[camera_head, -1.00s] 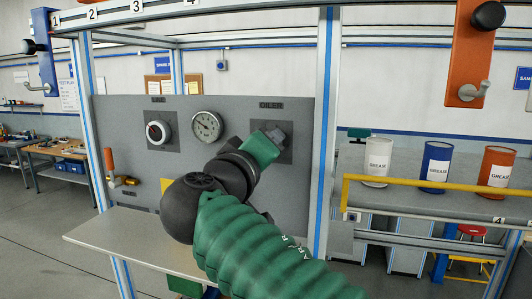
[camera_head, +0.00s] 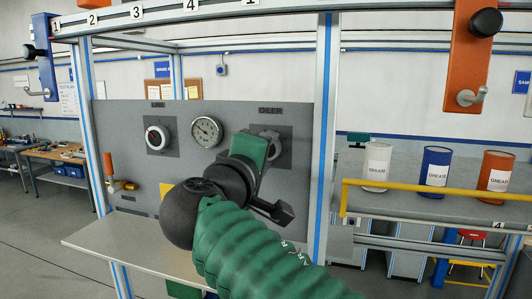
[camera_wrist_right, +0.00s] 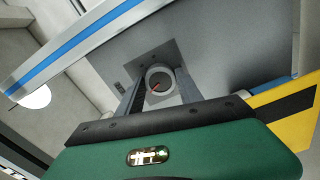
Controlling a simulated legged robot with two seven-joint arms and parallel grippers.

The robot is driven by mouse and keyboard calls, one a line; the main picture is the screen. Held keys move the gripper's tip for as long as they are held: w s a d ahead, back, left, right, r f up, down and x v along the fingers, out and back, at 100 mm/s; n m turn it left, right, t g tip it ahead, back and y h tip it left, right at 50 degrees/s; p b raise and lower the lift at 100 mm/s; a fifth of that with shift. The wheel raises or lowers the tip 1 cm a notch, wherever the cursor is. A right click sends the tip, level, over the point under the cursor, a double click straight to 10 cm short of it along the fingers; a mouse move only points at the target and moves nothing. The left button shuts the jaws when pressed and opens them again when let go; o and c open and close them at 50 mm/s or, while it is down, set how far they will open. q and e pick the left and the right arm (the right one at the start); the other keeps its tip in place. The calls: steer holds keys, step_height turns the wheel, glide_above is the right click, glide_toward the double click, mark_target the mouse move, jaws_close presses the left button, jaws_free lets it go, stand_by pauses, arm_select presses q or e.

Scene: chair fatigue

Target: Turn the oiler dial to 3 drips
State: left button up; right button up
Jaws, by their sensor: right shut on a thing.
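The oiler dial (camera_head: 273,143) is a round grey knob on a dark square plate, below the OILER label on the grey panel. It is partly hidden by my right gripper (camera_head: 268,150). I cannot read the drip marks. My left gripper is not in view.
A LINE dial (camera_head: 157,137) with a red mark and a white-faced gauge (camera_head: 206,132) sit left on the panel. An orange-handled valve (camera_head: 112,170) is at its left edge. A bare shelf (camera_head: 130,245) juts out below. A frame post (camera_head: 322,140) stands close on the right.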

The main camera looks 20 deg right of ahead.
steer(key=o, duration=1.4)
steer(key=shift+w+a+f, duration=0.1)
steer(key=shift+w, duration=0.15)
steer(key=shift+s, duration=0.1)
steer(key=b+v, duration=0.4)
steer(key=v, duration=1.2)
steer(key=shift+a, duration=0.4)
steer(key=shift+s, duration=0.15)
